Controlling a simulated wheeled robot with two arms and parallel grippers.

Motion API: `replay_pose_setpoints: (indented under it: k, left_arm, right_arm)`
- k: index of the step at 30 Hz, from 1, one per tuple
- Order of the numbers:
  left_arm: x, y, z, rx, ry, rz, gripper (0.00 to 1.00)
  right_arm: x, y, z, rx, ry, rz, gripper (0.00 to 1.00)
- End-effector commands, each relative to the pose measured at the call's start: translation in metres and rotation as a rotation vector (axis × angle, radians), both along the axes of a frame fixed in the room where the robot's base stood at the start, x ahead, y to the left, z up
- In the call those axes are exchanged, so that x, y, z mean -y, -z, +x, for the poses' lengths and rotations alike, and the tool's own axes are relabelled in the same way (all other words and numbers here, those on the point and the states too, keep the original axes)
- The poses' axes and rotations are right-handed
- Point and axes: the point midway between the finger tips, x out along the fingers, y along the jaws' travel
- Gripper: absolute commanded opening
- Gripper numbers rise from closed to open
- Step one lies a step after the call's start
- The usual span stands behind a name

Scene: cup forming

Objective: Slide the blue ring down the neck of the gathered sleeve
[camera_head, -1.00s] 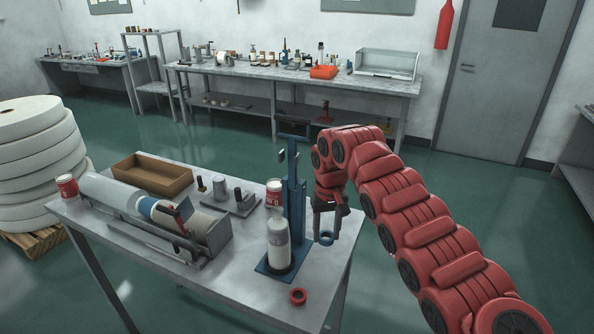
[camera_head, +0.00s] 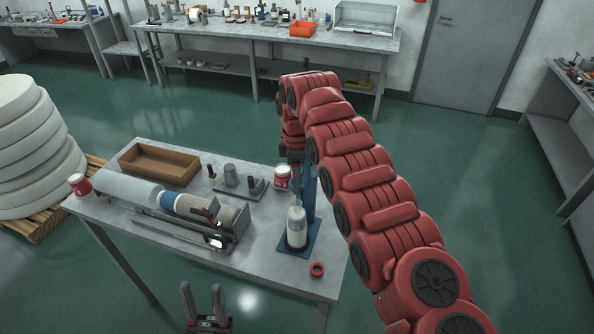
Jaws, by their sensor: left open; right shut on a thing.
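The white gathered sleeve (camera_head: 297,228) stands upright on the blue stand (camera_head: 312,245), its narrower top facing up. My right gripper (camera_head: 293,162) is at the top of the stand's blue post, above and behind the sleeve. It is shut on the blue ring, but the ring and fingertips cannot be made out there. I cannot tell whether the ring is around or beside the neck. My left gripper (camera_head: 205,303) is open and empty, low at the bottom edge of the view, in front of the table.
A red ring (camera_head: 317,269) lies on the table (camera_head: 265,268) at the front right. A roller machine (camera_head: 228,219), a brown tray (camera_head: 160,165) and a red-and-white can (camera_head: 282,178) stand on it. My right arm passes over the table's right side.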

Motion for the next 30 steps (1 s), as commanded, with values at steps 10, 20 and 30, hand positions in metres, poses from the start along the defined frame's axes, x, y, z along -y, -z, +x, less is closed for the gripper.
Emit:
replay_pose_setpoints:
  k: [10,20,30]
  left_arm:
    - [0.000,0.005,0.000,0.000,0.000,0.000,0.50]
    - [0.000,0.028,0.000,0.000,0.000,0.000,0.50]
    - [0.000,0.046,0.000,0.000,0.000,0.000,0.50]
  right_arm:
    - [0.001,0.004,0.000,0.001,0.001,0.001,0.00]
    - [0.001,0.032,0.000,0.000,0.000,0.001,0.00]
    - [0.001,0.059,0.000,-0.001,0.002,0.001,0.00]
